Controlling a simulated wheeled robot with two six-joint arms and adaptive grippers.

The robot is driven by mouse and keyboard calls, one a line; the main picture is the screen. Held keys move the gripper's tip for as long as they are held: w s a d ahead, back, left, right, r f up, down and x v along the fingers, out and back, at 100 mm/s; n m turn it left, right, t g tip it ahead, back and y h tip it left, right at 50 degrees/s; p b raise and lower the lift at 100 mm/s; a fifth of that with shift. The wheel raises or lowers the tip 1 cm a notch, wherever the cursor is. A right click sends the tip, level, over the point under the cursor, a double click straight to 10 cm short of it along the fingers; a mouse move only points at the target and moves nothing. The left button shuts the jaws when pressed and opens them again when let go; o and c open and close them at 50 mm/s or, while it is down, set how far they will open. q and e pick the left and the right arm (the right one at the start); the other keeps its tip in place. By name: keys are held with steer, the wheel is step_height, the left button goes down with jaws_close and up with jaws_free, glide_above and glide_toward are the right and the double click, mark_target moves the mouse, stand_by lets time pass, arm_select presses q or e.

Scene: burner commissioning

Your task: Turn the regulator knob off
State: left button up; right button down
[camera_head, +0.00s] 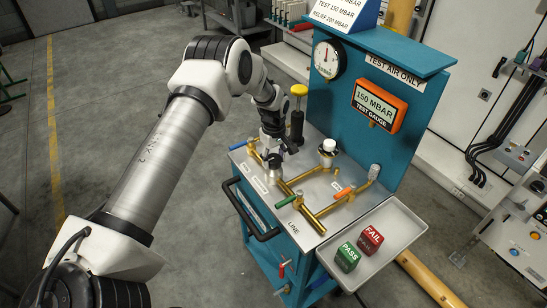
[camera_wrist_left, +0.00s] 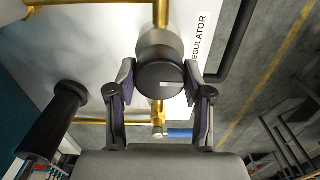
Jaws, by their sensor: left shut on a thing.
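The regulator knob (camera_wrist_left: 157,78) is a round black cap with a short white mark on its face. The mark runs from the middle towards the right in the left wrist view, the side of the REGULATOR label (camera_wrist_left: 200,38). My left gripper (camera_wrist_left: 162,84) has one finger on each side of the knob and is shut on it. In the head view my left gripper (camera_head: 273,160) reaches down onto the regulator at the left of the bench top, and mostly hides the knob. My right gripper is in neither view.
A yellow-topped black pump (camera_head: 298,115) stands close behind my gripper. Brass pipes (camera_head: 323,203) with a green lever (camera_head: 287,201), a blue lever (camera_head: 238,145) and an orange lever (camera_head: 343,192) surround it. The test gauge (camera_head: 379,103) reads 150 MBAR. PASS (camera_head: 348,257) and FAIL (camera_head: 370,240) blocks lie in a tray.

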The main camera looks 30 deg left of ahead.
mark_target(274, 158)
arm_select(q)
steer(key=shift+s+f, duration=0.1)
steer(key=shift+f, duration=0.05)
stand_by(0.3)
steer(key=o, duration=0.9)
steer(key=shift+o, duration=1.3)
steer(key=shift+d, duration=0.1)
steer(key=shift+w, duration=0.2)
step_height(274, 158, up, 12)
